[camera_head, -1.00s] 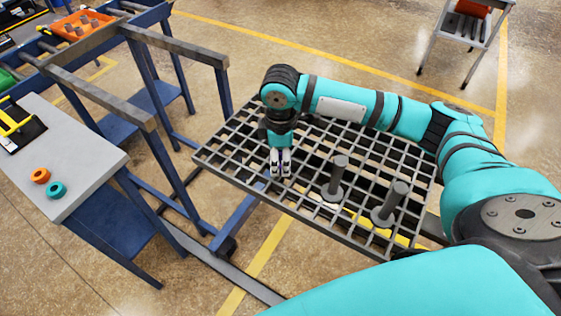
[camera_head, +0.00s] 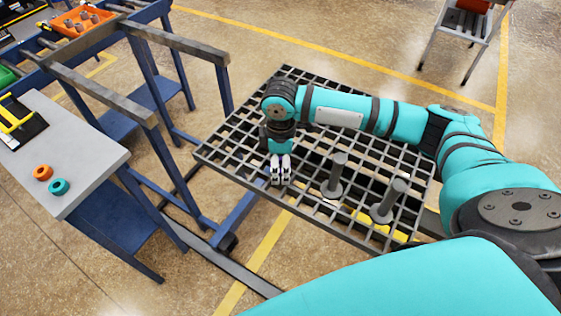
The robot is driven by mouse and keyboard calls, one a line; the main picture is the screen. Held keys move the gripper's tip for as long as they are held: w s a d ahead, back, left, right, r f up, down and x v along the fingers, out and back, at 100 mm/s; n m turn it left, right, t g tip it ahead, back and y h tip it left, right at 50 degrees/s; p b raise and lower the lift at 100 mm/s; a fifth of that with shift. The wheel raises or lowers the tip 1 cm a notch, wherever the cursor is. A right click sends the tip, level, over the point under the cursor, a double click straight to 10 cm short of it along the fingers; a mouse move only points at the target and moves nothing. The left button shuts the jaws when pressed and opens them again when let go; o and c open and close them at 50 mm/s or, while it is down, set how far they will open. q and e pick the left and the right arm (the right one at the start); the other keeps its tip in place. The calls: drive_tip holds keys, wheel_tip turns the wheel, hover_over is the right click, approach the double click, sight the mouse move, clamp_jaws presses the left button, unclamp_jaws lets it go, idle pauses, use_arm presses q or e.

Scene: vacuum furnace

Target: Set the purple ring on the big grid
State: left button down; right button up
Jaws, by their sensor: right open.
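The big grid (camera_head: 238,134) is a grey lattice lying flat on a blue frame in the middle of the view. My right gripper (camera_head: 280,180) points down over the left front part of the grid, with its fingertips low near the bars. It is open. I cannot make out a purple ring clearly; only a faint purplish tint shows around the fingers. Whether the fingertips touch the grid is too small to tell. My left gripper is not in view.
Two grey posts with round bases, one (camera_head: 335,176) nearer the gripper and one (camera_head: 389,203) further right, stand on the grid. A grey table (camera_head: 95,165) at left holds an orange ring (camera_head: 43,173) and a teal ring (camera_head: 59,187). An orange bin (camera_head: 84,22) stands back left.

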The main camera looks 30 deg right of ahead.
drive_tip(key=shift+r, duration=0.1)
wheel_tip(320, 180, up, 12)
drive_tip(key=b, duration=0.2)
drive_tip(key=shift+s+a, duration=0.1)
idle(0.3)
